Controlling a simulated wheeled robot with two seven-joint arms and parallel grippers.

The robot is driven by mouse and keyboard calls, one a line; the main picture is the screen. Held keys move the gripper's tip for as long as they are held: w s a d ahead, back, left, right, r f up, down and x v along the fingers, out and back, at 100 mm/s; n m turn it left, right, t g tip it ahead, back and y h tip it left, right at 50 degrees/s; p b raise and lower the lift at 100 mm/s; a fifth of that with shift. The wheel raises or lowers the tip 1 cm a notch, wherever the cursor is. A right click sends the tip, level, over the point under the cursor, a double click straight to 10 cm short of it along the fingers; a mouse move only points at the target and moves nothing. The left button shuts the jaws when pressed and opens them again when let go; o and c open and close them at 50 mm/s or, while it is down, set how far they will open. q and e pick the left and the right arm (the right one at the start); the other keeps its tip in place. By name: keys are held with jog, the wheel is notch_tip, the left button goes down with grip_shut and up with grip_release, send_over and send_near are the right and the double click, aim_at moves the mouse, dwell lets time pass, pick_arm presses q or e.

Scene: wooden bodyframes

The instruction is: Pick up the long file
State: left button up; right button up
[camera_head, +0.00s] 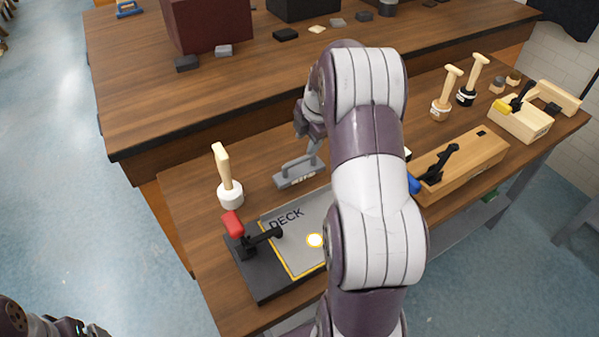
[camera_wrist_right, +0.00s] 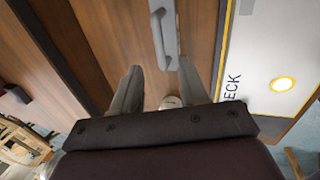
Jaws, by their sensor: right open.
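The long file, a grey tool with a raised handle and dark lettering on its base (camera_head: 297,176), lies on the near workbench, behind the deck fixture. My right gripper (camera_head: 314,150) is above it, partly hidden by my own right arm. In the right wrist view my right gripper (camera_wrist_right: 158,72) is open with nothing between its fingertips. The grey file (camera_wrist_right: 164,32) shows just beyond the fingertips, nearer the right finger. I cannot tell whether they touch. My left gripper is not clearly visible; only dark parts of my left arm show at the lower left.
A white-headed mallet (camera_head: 230,192) stands left of the file. A wooden block with a black clamp (camera_head: 470,165) and two mallets stand right. A second bench (camera_head: 130,100) lies behind.

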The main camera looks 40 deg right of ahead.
aim_at(300, 159)
jog(key=x, duration=0.5)
jog(key=shift+w+a+f, duration=0.1)
jog(key=shift+w+a, duration=0.05)
jog(key=shift+w, duration=0.1)
jog(key=p+x, duration=0.1)
jog(key=x, duration=0.4)
jog(key=shift+f, duration=0.4)
jog(key=shift+r, duration=0.1)
grip_shut()
